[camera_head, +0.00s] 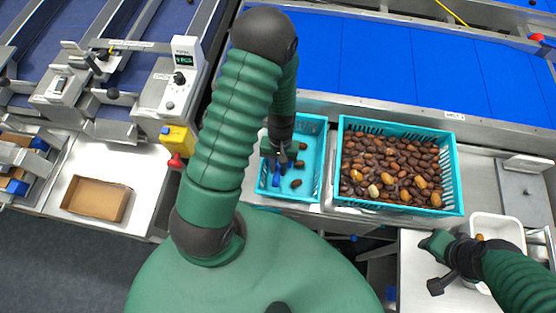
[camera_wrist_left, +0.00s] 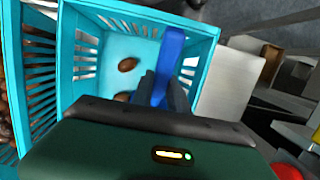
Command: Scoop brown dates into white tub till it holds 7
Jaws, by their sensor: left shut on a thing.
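My left gripper (camera_head: 277,163) is over the small teal basket (camera_head: 313,187) and shut on a blue tool, seen as a handle (camera_wrist_left: 170,62) in the left wrist view. Its lower part shows in the head view (camera_head: 276,182). I cannot see whether it carries a date. A brown date (camera_head: 296,183) lies on the basket floor; one also shows in the left wrist view (camera_wrist_left: 128,64). The white tub (camera_head: 497,225) stands at the right, with at least one date (camera_head: 480,237) showing inside. My right gripper (camera_head: 436,264) is at the tub's left side; its grip is unclear.
A large teal crate (camera_head: 400,208) full of brown and some lighter dates stands right of the small basket. A blue conveyor (camera_head: 400,60) runs behind. A cardboard tray (camera_head: 96,199) and yellow-and-red switch (camera_head: 177,140) are at the left.

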